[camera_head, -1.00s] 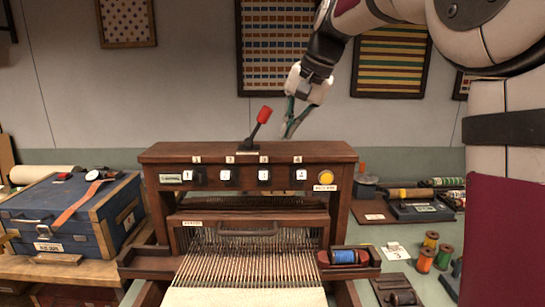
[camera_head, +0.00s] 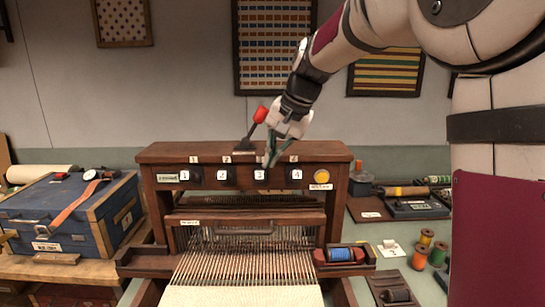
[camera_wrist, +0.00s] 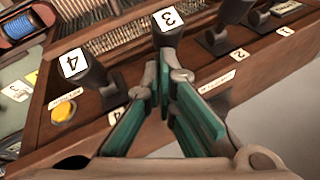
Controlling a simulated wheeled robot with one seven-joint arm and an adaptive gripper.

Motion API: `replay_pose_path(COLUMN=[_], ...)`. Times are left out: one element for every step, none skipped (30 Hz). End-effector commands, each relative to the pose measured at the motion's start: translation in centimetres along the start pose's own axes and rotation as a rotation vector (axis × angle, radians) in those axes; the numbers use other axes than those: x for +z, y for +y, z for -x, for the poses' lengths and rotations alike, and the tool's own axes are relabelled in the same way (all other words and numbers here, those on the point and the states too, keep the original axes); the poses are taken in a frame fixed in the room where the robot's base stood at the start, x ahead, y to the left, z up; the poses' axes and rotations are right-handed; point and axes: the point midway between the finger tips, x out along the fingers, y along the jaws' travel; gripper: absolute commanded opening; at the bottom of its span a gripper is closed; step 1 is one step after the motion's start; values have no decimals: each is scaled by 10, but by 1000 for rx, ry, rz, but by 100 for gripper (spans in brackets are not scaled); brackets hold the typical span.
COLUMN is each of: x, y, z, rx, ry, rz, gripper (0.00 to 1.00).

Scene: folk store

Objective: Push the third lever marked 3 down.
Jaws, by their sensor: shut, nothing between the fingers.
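The third lever, a black lever with a white cap marked 3 (camera_wrist: 168,17), is on the loom's wooden front frame; its cap also shows in the head view (camera_head: 260,175). My gripper (camera_wrist: 160,55) is shut and empty. In the head view, its green-padded fingertips (camera_head: 269,161) point down over the frame's top edge, just above and slightly right of lever 3. In the wrist view the fingertips are close to the lever's black arm. I cannot tell whether they touch it. Lever 4 (camera_wrist: 75,65) is beside lever 3.
Levers 1 (camera_head: 185,175) and 2 (camera_head: 222,175) line up to the left in the head view. A red-knobbed lever (camera_head: 260,115) stands on the loom's top, close beside my gripper. A yellow button (camera_head: 322,178) is right of lever 4.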

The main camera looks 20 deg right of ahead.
Motion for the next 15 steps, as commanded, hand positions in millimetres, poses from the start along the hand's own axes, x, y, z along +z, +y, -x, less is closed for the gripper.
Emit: replay_pose_path(x=[1, 1, 1, 2, 2, 3, 3, 4, 4, 4, 5, 5, 5, 6, 6], y=[0, 0, 0, 0, 0, 1, 1, 1, 1, 1, 2, 2, 2, 2, 2], z=[0, 0, 0, 0, -1, -2, -2, -2, -1, -2, -2, -2, -2, -2, -2], rx=[-1, -3, -6, -8, -11, -14, -16, -17, -19, -20, -21, -23, -25, -26, -28], ry=[3, 6, 13, 20, 27, 35, 42, 45, 49, 52, 55, 61, 65, 69, 73], rz=[1, 3, 5, 8, 10, 14, 16, 17, 19, 20, 22, 23, 25, 26, 28], gripper=[0, 0, 0, 0, 0, 0, 0, 0, 0, 0, 0, 0, 0, 0, 0])
